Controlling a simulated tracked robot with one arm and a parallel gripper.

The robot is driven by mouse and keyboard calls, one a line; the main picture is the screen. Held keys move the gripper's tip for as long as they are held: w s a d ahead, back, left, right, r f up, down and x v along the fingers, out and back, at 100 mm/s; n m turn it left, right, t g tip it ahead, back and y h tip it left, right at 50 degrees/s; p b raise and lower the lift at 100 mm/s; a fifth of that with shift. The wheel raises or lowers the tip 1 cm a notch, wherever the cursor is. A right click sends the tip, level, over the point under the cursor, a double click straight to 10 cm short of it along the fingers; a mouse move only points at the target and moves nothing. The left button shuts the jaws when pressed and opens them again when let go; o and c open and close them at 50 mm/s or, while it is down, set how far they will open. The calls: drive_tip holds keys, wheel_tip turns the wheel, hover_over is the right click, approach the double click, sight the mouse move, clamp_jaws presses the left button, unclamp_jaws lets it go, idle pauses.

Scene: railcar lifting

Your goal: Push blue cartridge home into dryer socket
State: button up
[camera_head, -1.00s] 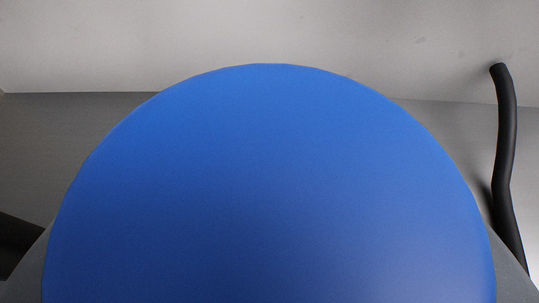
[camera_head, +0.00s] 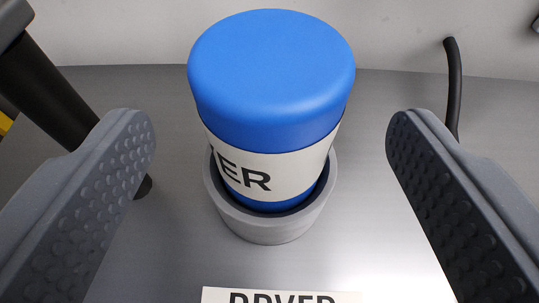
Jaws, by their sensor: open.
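The blue cartridge (camera_head: 270,75) stands in the middle of the view, with a white label band reading "ER" in its visible part. Its lower end is inside the grey ring-shaped dryer socket (camera_head: 268,231), and it looks slightly tilted. A gap shows between the cartridge and the socket rim at the front. How deep it sits is hidden by the rim. My gripper (camera_head: 269,140) is open, with one textured finger on each side of the cartridge, both apart from it.
A label reading "DRYER" (camera_head: 282,296) lies in front of the socket on the grey metal surface (camera_head: 165,235). A black post (camera_head: 55,95) stands at the left and a black hose (camera_head: 454,85) at the right. A pale wall (camera_head: 400,30) is behind.

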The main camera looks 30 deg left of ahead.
drive_tip(key=b+v, duration=0.2)
drive_tip(key=v, duration=0.5)
drive_tip(key=shift+s+d, duration=0.15)
drive_tip(key=shift+s, duration=0.05)
drive_tip(key=shift+r, duration=0.15)
